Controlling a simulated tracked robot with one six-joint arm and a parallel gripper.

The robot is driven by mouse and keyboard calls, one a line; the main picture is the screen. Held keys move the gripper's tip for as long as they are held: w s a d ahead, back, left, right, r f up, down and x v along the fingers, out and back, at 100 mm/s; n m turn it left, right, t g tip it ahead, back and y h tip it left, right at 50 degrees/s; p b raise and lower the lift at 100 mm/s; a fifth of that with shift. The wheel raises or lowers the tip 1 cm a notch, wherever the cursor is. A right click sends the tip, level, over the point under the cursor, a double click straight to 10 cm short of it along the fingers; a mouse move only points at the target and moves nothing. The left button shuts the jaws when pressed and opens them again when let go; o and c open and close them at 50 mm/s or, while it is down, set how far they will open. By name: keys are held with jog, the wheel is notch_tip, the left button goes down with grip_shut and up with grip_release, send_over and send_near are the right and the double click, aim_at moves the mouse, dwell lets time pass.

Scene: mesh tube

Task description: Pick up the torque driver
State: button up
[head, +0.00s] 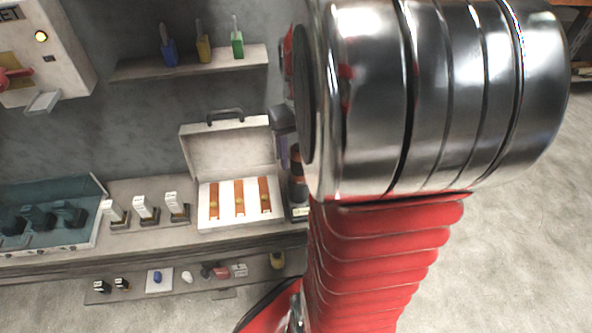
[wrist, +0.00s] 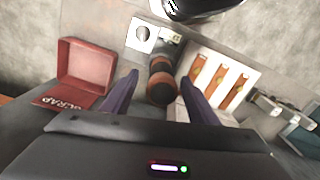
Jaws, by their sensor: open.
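What looks like the torque driver, a dark cylinder with an orange-brown band (head: 297,172), stands upright at the right end of the bench, partly hidden by my arm in the head view. In the wrist view the same dark, banded cylinder (wrist: 161,82) is seen almost end-on. My gripper (wrist: 158,76) is open, with one dark purple finger on each side of the cylinder in the picture. I cannot tell whether either finger touches it. In the head view my arm hides most of the gripper.
An open white case (head: 228,207) with orange-brown strips lies just left of the cylinder. A red SCRAP box (wrist: 86,66) is on its other side. Several white-topped items (head: 145,209) and a teal case (head: 50,205) are farther left. A shelf (head: 190,64) holds three coloured tools.

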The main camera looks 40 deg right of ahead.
aim_at(299, 173)
notch_tip(299, 173, down, 4)
jog(key=shift+w+a, duration=0.1)
jog(key=shift+a, duration=0.05)
jog(key=shift+c, duration=0.2)
dwell(0.4)
jog(key=c, duration=1.2)
